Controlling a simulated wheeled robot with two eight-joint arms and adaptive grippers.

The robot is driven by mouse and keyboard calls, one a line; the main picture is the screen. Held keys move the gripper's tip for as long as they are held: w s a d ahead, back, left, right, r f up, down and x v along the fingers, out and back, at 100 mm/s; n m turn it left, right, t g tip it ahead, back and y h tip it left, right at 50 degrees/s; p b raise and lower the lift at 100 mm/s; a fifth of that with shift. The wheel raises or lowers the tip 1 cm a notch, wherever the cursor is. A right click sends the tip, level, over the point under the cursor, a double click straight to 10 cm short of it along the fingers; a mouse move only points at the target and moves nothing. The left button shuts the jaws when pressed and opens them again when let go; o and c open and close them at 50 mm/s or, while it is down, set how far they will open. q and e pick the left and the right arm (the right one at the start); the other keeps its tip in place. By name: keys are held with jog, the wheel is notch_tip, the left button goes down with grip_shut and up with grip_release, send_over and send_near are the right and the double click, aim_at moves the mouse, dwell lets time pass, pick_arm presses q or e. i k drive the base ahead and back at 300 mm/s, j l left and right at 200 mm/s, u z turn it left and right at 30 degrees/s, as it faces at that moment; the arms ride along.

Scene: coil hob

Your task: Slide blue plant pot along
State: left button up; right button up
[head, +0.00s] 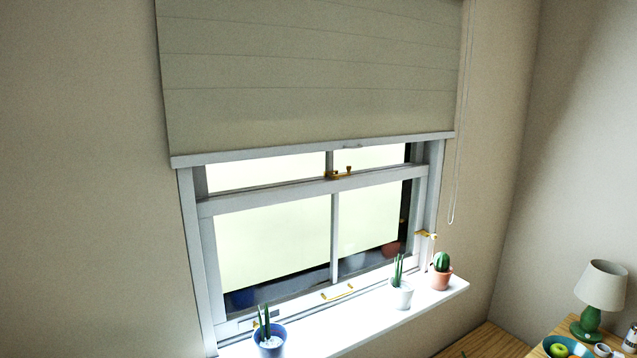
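The blue plant pot (269,342) stands upright at the left end of the white window sill (440,298), with a spiky green plant in it. A white pot (400,296) with a similar plant stands further right on the sill. A terracotta pot (440,280) with a round cactus stands near the sill's right end. The pots are apart from each other. Neither of my grippers shows in the head view.
The sill between the blue and white pots looks clear. A sash window (334,240) with brass fittings rises behind it, under a lowered blind (310,75). A blind cord (458,150) hangs at right. A lamp (602,288) and a bowl (582,349) are at lower right.

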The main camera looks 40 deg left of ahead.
aim_at(269, 340)
jog(key=u, duration=1.65)
